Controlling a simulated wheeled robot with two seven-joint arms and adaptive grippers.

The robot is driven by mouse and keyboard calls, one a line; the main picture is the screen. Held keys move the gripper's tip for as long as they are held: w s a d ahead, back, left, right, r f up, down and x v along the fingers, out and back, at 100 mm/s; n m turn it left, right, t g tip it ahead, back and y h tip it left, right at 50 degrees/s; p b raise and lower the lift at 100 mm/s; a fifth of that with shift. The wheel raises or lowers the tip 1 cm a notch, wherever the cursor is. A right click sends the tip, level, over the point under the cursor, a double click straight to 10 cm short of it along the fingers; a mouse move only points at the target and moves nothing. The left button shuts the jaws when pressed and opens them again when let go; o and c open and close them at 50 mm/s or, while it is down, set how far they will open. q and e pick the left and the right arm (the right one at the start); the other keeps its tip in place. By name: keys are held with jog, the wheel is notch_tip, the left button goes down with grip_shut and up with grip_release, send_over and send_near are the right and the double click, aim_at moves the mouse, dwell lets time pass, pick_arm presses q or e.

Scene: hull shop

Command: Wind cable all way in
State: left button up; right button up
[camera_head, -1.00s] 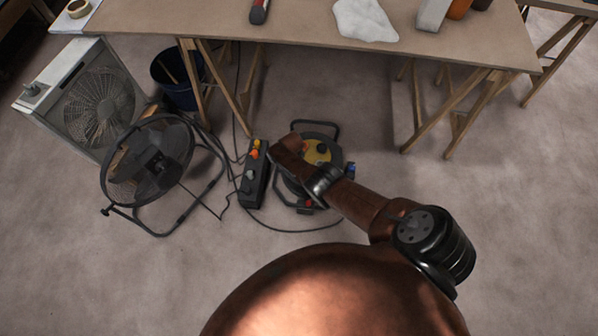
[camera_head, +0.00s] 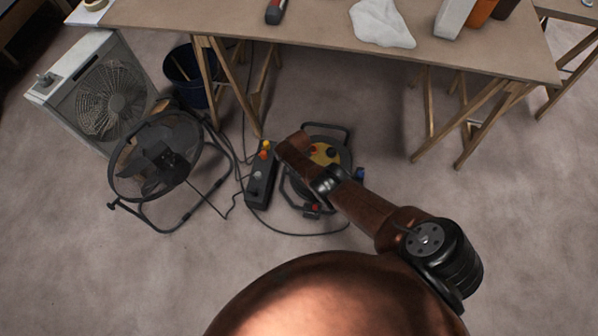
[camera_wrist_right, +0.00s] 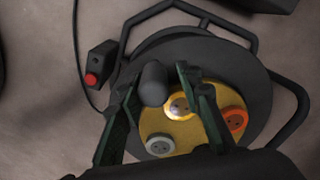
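The cable reel (camera_head: 331,154) stands on the floor in a black tubular frame, with a yellow face and coloured sockets. It fills much of the right wrist view (camera_wrist_right: 190,131). My right gripper (camera_wrist_right: 157,76) is over the reel face, its two green-padded fingers apart on either side of a dark knob (camera_wrist_right: 153,84). Contact with the knob cannot be told. In the head view my right arm hides the gripper and part of the reel. A dark cable (camera_head: 300,234) lies in a loop on the floor by the reel. My left gripper is not in view.
A black box (camera_head: 260,185) with coloured fittings lies just left of the reel. A round fan (camera_head: 163,157), a box fan (camera_head: 105,95) and a dark bucket (camera_head: 187,78) stand further left. A trestle table (camera_head: 330,38) is behind. The floor at right is clear.

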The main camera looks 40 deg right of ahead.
jog(key=shift+o, duration=0.5)
jog(key=shift+s+a+f, duration=0.1)
jog(key=shift+s, duration=0.05)
jog(key=shift+a, duration=0.1)
jog(key=shift+a+r, duration=0.3)
jog(key=shift+r, duration=0.2)
jog(key=r, duration=1.1)
jog(key=shift+d, duration=0.4)
